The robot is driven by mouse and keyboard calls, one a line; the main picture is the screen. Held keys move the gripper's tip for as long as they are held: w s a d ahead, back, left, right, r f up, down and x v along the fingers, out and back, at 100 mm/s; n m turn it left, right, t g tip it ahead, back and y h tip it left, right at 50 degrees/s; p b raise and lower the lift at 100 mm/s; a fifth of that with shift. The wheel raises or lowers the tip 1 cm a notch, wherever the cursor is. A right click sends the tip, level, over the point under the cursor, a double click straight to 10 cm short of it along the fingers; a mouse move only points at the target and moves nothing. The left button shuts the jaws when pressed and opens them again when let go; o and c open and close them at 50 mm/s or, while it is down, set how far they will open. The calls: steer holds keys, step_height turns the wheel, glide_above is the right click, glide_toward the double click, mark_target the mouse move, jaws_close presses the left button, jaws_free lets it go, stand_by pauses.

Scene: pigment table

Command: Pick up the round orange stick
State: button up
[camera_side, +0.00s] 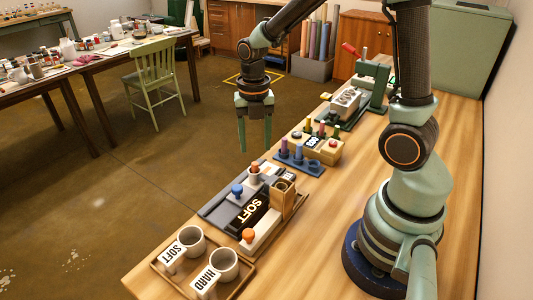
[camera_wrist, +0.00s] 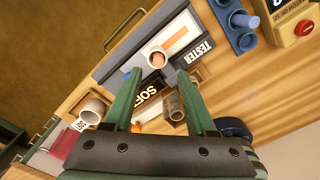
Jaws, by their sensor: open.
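The round orange stick (camera_wrist: 158,60) seems to stand in a small white cup on the tester, only its orange end showing in the wrist view. In the side view an orange-brown top (camera_side: 255,168) shows above a white holder at the far end of the tester (camera_side: 216,209). My gripper (camera_side: 254,149) is open and empty, pointing down above the table's left edge near the tester. In the wrist view my two fingers (camera_wrist: 160,73) lie apart on both sides of the tester, with the white cup just beyond their tips. The stick's lower part is hidden.
A blue rack with pegs (camera_side: 298,161) and a wooden block with a red button (camera_side: 330,146) stand beyond the tester. Two labelled cups sit in a wooden tray (camera_side: 160,273) in front.

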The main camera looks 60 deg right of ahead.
mark_target(255, 163)
steer(key=shift+w+f, duration=0.1)
steer(key=shift+f, duration=2.7)
jaws_close()
